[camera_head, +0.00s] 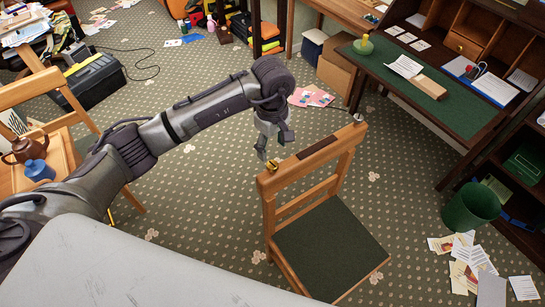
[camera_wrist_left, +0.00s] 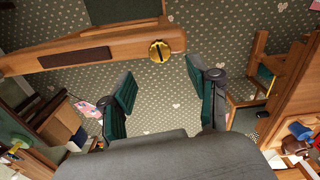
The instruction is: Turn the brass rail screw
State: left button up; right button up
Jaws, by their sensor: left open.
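The brass rail screw (camera_head: 273,165) is a small round gold knob on the left end of the wooden chair's top rail (camera_head: 333,141). In the left wrist view the brass screw (camera_wrist_left: 160,50) shows face-on with a dark slot, at the end of the chair rail (camera_wrist_left: 120,48). My left gripper (camera_head: 274,148) is open and empty, just above and behind that rail end. In the left wrist view its two fingers (camera_wrist_left: 158,85) are spread, with the screw beyond them and apart from them. My right gripper is out of view.
The chair's dark green seat (camera_head: 330,243) is in front. A writing desk (camera_head: 430,95) and a green bin (camera_head: 470,207) stand at right. Another wooden chair (camera_head: 45,95) with a teapot (camera_head: 28,149) and blue jug (camera_head: 39,170) is at left. Papers (camera_head: 465,262) litter the carpet.

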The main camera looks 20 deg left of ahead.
aim_at(272, 164)
pick_arm(q)
notch_tip(272, 164, down, 6)
jog(key=shift+r+p, duration=0.1)
jog(key=shift+p, duration=0.8)
jog(key=shift+f, duration=0.8)
grip_shut()
